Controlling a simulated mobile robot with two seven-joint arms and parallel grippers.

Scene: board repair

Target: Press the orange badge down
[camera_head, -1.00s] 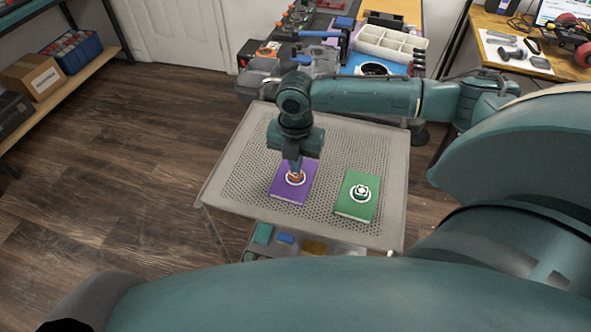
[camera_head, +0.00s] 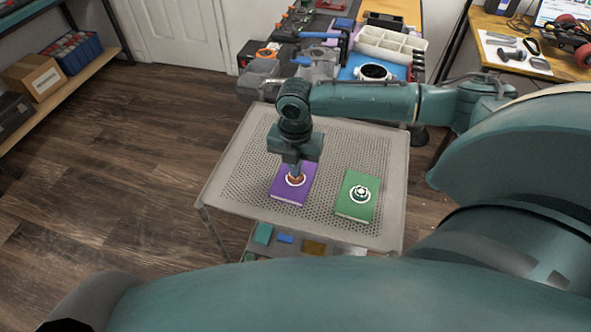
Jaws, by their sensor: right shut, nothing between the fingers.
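The orange badge (camera_head: 295,179) sits inside a white ring on a purple book-like block (camera_head: 288,197). The block lies on the perforated grey top of a cart (camera_head: 237,170). My right gripper (camera_head: 296,172) points straight down over the badge, shut and empty, with its tips at the badge. The picture is too small to show for certain whether they touch it. The gripper hides the far part of the badge. My left gripper is not in view.
Small coloured pieces rest on the lower shelf. A cluttered bench (camera_head: 375,45) stands behind the cart.

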